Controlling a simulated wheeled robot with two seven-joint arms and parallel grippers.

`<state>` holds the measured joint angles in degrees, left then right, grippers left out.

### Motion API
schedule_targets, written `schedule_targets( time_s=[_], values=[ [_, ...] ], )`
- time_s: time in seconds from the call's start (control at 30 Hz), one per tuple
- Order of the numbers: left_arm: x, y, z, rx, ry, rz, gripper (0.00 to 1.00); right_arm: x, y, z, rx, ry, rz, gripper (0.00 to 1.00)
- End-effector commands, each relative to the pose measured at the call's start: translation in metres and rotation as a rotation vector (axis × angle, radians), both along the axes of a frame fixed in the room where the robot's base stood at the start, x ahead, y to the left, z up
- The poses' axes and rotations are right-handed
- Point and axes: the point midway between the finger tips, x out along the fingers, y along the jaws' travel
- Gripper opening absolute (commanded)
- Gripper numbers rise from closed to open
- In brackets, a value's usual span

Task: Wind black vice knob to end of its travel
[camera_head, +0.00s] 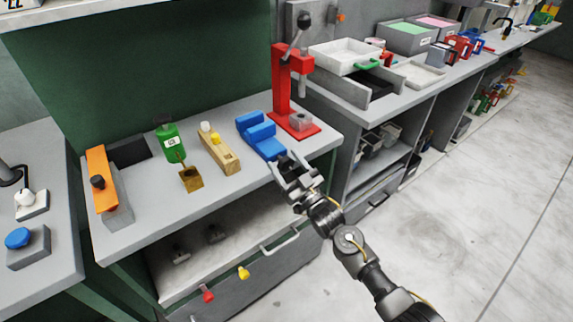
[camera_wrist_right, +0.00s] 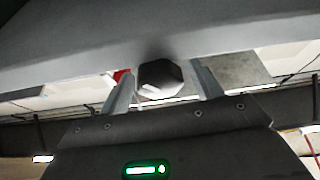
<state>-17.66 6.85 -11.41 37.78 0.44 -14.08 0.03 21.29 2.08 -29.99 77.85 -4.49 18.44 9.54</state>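The blue vice (camera_head: 262,136) sits on the grey bench near its front edge, below the red press. My right gripper (camera_head: 288,168) is at the bench's front edge, at the near end of the vice. In the right wrist view the black faceted knob (camera_wrist_right: 160,78) shows between the two fingers of my right gripper (camera_wrist_right: 165,88), with a gap on each side. The fingers are open. I cannot tell how deep the knob sits between them. My left gripper is not in view.
A red press (camera_head: 281,90) stands just behind the vice. The floor at right is clear.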

Motion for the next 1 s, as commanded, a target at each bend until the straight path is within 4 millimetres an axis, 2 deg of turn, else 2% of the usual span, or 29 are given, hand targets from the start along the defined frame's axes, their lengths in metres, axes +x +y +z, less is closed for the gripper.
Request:
schedule_targets(
  time_s=[0.03,0.33,0.43,0.7,1.0],
  values=[
    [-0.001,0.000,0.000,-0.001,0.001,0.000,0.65,0.000,0.000,0.000,0.000,0.000,0.000,0.59],
    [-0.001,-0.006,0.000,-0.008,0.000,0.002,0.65,0.000,0.000,0.000,0.000,0.000,0.000,0.21],
    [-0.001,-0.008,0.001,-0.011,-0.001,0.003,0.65,-0.001,0.000,0.001,0.029,0.021,0.000,0.21],
    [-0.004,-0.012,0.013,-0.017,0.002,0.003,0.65,0.000,0.000,0.001,0.289,0.210,0.000,0.21],
    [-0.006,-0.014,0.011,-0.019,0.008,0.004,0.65,0.000,-0.001,0.000,0.303,0.220,0.001,0.21]
  ],
)
